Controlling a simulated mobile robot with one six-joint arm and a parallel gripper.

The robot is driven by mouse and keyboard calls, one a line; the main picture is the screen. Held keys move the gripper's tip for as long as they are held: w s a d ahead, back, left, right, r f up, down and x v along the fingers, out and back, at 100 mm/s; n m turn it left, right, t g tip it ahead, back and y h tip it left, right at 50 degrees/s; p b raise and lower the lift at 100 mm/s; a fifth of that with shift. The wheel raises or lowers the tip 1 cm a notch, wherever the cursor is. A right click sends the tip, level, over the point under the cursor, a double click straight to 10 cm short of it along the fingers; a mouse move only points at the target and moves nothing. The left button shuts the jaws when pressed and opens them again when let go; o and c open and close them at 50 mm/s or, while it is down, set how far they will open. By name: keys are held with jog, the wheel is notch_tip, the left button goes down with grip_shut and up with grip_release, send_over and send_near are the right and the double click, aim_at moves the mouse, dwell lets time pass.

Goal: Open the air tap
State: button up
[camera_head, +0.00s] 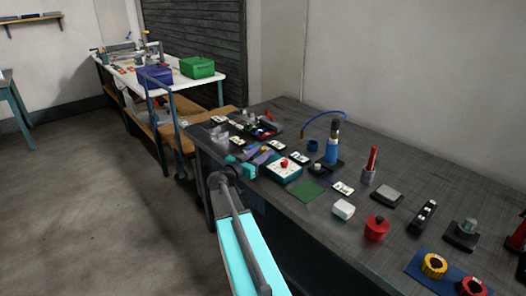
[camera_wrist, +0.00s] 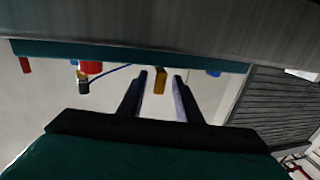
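My gripper (camera_head: 246,168) is low at the near edge of the dark bench, just left of a teal box with a white top and a red knob (camera_head: 284,163). In the wrist view, which looks upside down, my gripper (camera_wrist: 161,75) has its two dark fingers apart. A small yellow-orange part (camera_wrist: 159,80) shows between the fingertips; I cannot tell whether they touch it. A red part (camera_wrist: 90,67) and a blue part (camera_wrist: 213,72) sit along the same teal edge (camera_wrist: 50,50). I cannot tell for certain which part is the air tap.
A blue cylinder (camera_head: 331,150) with a dark top and a blue hose (camera_head: 318,114) stands behind the box. A white block (camera_head: 344,209), a red round part (camera_head: 376,228) and a green mat (camera_head: 304,191) lie to the right. Floor on the left is clear.

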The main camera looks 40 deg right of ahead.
jog(key=shift+d, duration=0.45)
grip_shut()
